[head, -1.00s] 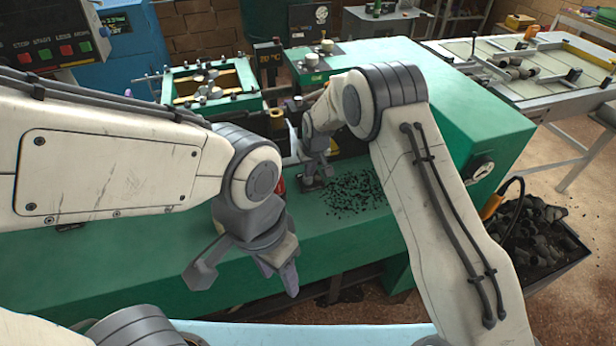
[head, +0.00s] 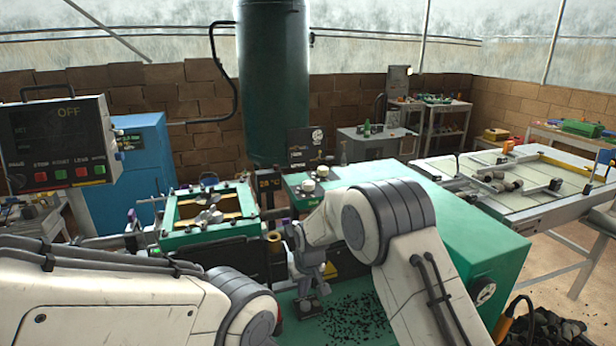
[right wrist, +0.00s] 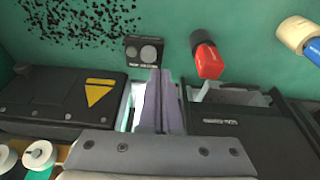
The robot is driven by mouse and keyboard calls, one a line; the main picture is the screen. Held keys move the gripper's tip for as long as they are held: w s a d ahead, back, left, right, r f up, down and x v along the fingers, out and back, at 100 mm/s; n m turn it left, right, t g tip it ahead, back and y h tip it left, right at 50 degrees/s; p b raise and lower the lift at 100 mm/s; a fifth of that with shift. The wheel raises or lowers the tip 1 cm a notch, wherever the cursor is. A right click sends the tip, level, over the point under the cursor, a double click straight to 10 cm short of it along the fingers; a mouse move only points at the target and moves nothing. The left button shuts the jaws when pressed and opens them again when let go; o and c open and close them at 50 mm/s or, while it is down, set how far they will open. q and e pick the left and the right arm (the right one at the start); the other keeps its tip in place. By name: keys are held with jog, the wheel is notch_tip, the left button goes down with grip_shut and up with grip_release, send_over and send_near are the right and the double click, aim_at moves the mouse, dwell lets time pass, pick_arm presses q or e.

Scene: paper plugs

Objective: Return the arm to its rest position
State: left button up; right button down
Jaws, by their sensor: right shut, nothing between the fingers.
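My right gripper (head: 304,283) is at the front of the machine in the head view, partly hidden by its own wrist. The right wrist view shows its two purple-grey fingers (right wrist: 158,102) shut together with nothing between them. They are over a pale slot, below a small dark plate with two round discs (right wrist: 145,51). I cannot tell whether they touch anything. My right arm (head: 410,235) comes in from the bottom right, bent at its elbow. My left arm (head: 130,295) shows at the bottom left, with its gripper below the frame.
Black granules (head: 355,318) lie on the green machine top (head: 465,235). A dark block with a yellow triangle (right wrist: 55,100) and a red handle (right wrist: 207,57) flank the fingers. A green frame (head: 208,213) and a control panel (head: 60,143) stand at left. A conveyor table (head: 535,190) stands at right.

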jog(key=s+a+r+n+g, duration=0.1)
jog(key=s+r, duration=0.5)
jog(key=s, duration=0.3)
jog(key=s+r+n, duration=0.1)
jog(key=s+r, duration=0.6)
jog(key=s, duration=0.2)
jog(key=s+d+r+g, duration=0.1)
jog(key=s+d, duration=0.2)
jog(key=s, duration=0.7)
jog(key=s+d+r+n+g, duration=0.1)
jog(key=s+d, duration=0.3)
jog(key=s, duration=0.6)
jog(key=shift+s, duration=0.2)
